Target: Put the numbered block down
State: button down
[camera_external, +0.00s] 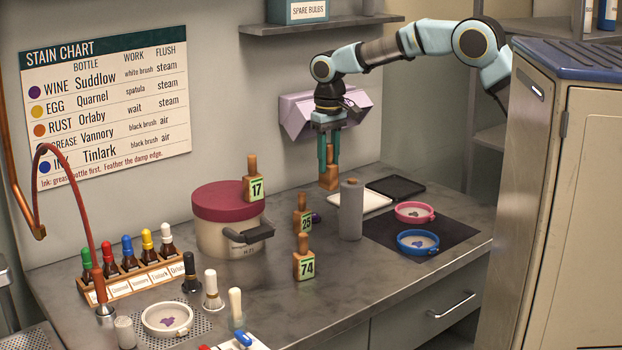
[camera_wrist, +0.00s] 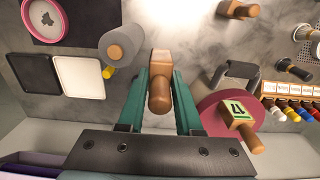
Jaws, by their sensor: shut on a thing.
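My gripper (camera_external: 328,150) points down at the back of the counter with its teal fingers shut on a wooden block (camera_external: 328,180). In the wrist view, the block (camera_wrist: 160,62) and its round knob sit between the fingers (camera_wrist: 161,90); no number shows on it. I cannot tell whether its base touches the counter. Block 17 (camera_external: 254,188) stands on the red lid of a pot (camera_external: 228,205); it also shows in the wrist view (camera_wrist: 238,110). Block 25 (camera_external: 302,220) and block 74 (camera_external: 304,266) stand on the counter to the left and nearer the front.
A grey cylinder (camera_external: 351,210) stands close to the held block. A white tray (camera_external: 358,201) and a black tray (camera_external: 395,187) lie to its right. Pink (camera_external: 414,211) and blue (camera_external: 418,241) hoops lie on a dark mat. A lilac wall box (camera_external: 297,115) is behind my wrist.

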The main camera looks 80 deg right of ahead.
notch_tip(320, 180, down, 15)
jog(key=p, duration=0.2)
jog(key=shift+p, duration=0.4)
jog(key=c, duration=0.9)
grip_release()
jog(key=shift+f, duration=0.1)
jog(key=shift+o, duration=0.2)
notch_tip(320, 180, up, 12)
jog(key=b, duration=0.2)
jog(key=shift+b, duration=0.3)
jog(key=s+a+f+n, duration=0.2)
jog(key=s+a+n, duration=0.2)
jog(key=s+a, duration=0.5)
jog(key=a, duration=0.3)
jog(key=shift+a+f+t, duration=0.15)
jog(key=shift+t, duration=0.25)
jog(key=shift+o, duration=0.3)
jog(key=s+a+f+n, duration=0.2)
jog(key=s+a, duration=0.2)
jog(key=s, duration=0.3)
jog(key=s+a+f+n, duration=0.1)
jog(key=s+a+f, duration=0.1)
jog(key=s+a, duration=0.2)
jog(key=s, duration=0.3)
jog(key=shift+s+a+f+n+t, duration=0.2)
jog(key=shift+s+a+n+t, duration=0.1)
jog(key=shift+s+n+t, duration=0.1)
